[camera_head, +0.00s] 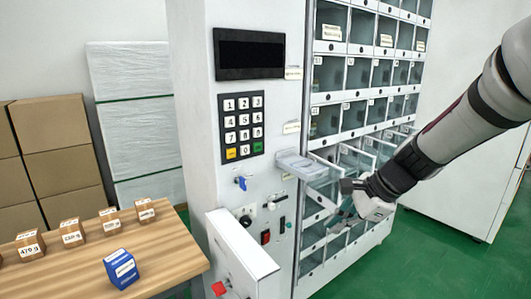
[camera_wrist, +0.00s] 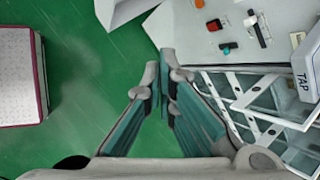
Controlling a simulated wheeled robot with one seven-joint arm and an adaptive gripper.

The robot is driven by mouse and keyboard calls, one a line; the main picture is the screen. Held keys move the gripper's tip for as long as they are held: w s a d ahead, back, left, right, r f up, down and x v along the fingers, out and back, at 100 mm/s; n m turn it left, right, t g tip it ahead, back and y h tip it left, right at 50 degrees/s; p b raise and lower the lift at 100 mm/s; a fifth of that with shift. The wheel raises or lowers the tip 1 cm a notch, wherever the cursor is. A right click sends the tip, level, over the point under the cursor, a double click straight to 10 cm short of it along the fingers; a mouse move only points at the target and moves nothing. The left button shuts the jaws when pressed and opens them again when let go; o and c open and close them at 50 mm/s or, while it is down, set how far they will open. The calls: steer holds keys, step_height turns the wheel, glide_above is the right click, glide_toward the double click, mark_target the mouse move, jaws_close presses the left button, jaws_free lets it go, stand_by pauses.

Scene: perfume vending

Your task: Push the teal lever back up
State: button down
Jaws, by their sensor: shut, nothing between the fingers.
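A small teal lever (camera_head: 282,225) sits in a dark slot on the white machine's front, low and right of the keypad. It also shows in the wrist view as a teal knob (camera_wrist: 227,48), up and right of my fingertips. My gripper (camera_head: 348,205) is to the right of the lever, in front of the lower compartments and apart from the lever. In the wrist view, my gripper (camera_wrist: 164,62) is shut and empty, its fingertips close together over the green floor.
A red switch (camera_head: 265,237), a black knob (camera_head: 246,221) and a blue lever (camera_head: 241,183) are near the teal lever. An open white flap (camera_head: 240,255) juts out at lower left. Open clear compartment doors (camera_head: 325,175) stick out near my gripper. A wooden table (camera_head: 165,250) holds small boxes.

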steer(key=s+d+r+n+h+p, duration=0.1)
steer(key=s+r+n, duration=0.2)
steer(key=s, duration=0.7)
steer(key=s+d+r+n+h+p, duration=0.1)
steer(key=s+r+n, duration=0.3)
steer(key=s+n, duration=0.4)
steer(key=s+r+n+h+p, duration=0.2)
steer(key=s+n, duration=0.4)
steer(key=s, duration=0.7)
step_height(320, 180, up, 2)
steer(key=shift+d+r+h, duration=0.15)
steer(key=shift+d+h, duration=0.25)
steer(key=shift+h, duration=0.2)
